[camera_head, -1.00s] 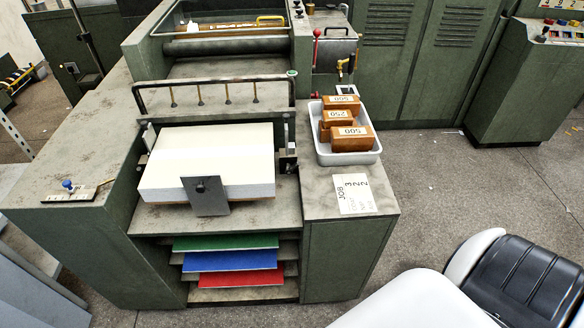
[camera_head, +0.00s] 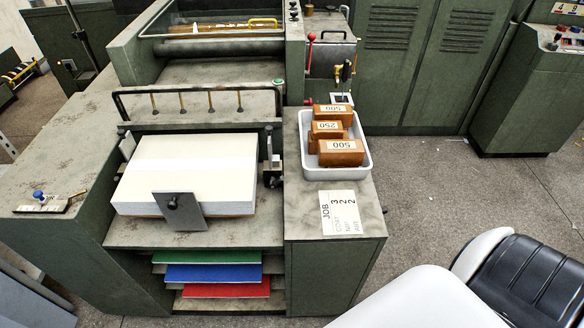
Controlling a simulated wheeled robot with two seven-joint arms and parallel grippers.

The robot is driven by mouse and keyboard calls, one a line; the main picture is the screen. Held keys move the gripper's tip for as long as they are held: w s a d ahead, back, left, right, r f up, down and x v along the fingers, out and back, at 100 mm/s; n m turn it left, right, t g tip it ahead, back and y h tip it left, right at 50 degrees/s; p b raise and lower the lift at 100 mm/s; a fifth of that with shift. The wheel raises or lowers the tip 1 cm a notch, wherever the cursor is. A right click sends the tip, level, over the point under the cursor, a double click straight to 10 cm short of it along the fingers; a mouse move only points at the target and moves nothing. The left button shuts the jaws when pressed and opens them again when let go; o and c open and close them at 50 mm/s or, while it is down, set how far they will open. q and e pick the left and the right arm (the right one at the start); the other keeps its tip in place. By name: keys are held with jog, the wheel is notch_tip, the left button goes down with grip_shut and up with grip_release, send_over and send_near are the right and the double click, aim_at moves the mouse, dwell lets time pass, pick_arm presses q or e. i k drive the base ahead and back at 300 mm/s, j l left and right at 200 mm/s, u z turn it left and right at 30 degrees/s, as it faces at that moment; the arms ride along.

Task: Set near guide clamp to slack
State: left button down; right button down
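A white board stack (camera_head: 185,172) lies on the feeder table. A grey upright plate with a dark knob (camera_head: 175,204) stands against its front face. A dark guide fitting with a small post (camera_head: 272,170) stands at the stack's right side, and a light guide piece (camera_head: 127,147) at its left. A blue-knobbed lever (camera_head: 38,195) sits on a marked plate on the left side table. I cannot tell which of these is the near guide clamp, nor any clamp's setting. Neither of my grippers is in view.
A white tray (camera_head: 364,165) with brown blocks marked 500 and 250 stands right of the stack, behind a job card (camera_head: 338,212). A dark rail (camera_head: 200,88) crosses behind the stack. Green, blue and red boards (camera_head: 217,273) lie on shelves below.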

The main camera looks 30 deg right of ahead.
aim_at(273, 184)
jog(key=i+l, duration=0.1)
jog(key=l, duration=1.4)
jog(key=i+u, duration=0.05)
jog(key=i, duration=0.05)
